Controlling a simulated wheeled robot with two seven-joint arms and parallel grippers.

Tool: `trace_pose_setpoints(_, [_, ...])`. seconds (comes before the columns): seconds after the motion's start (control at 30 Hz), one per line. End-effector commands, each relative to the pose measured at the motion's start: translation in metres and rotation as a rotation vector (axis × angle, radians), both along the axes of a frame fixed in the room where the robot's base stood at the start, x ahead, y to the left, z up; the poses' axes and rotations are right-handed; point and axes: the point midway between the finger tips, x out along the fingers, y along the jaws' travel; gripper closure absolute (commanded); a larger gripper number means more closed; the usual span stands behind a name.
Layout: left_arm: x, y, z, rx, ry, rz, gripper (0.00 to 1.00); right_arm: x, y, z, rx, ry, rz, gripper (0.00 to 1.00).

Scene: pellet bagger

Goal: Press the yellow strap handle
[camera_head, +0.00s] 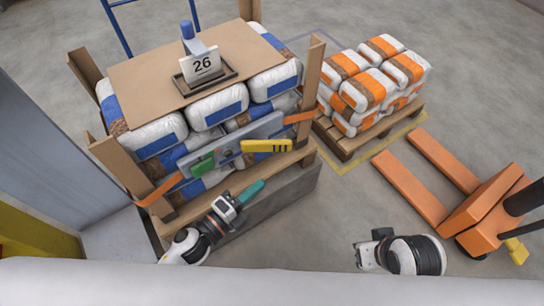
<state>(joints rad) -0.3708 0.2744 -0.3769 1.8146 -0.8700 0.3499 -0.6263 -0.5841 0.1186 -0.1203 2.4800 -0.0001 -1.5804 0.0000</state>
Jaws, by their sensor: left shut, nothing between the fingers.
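The yellow strap handle (266,146) lies along the right part of a grey strap tensioner (232,136) on the near face of a loaded pallet. A green part (203,165) sits on the left of the tensioner. An orange strap (160,191) runs out from both ends of it. My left gripper (252,190) is shut and empty, its teal fingers pointing up and right. It is below the handle in the picture and appears apart from it. My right gripper (362,256) is at the lower right, far from the handle; its finger opening is unclear.
White and blue bags (219,105) fill the pallet between cardboard corner posts (312,75). A sign reading 26 (201,63) stands on top. Orange and white bags (369,88) stand behind right. An orange pallet jack (490,207) is at right. Floor between is clear.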

Motion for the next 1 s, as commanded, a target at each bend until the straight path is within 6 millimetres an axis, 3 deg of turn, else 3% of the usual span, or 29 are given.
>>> trace_pose_setpoints(0.3, [0.053, -0.045, 0.001, -0.001, -0.002, 0.000, 1.00, 0.001, 0.000, -0.003, 0.000, -0.004, 0.000, 0.65])
trace_pose_setpoints(0.5, [0.080, -0.041, 0.000, 0.002, -0.002, 0.001, 1.00, 0.002, 0.000, -0.005, 0.000, -0.004, 0.000, 0.65])
trace_pose_setpoints(1.0, [0.089, -0.040, 0.000, 0.001, 0.001, 0.001, 1.00, 0.002, 0.000, -0.006, 0.000, -0.005, 0.000, 0.65])
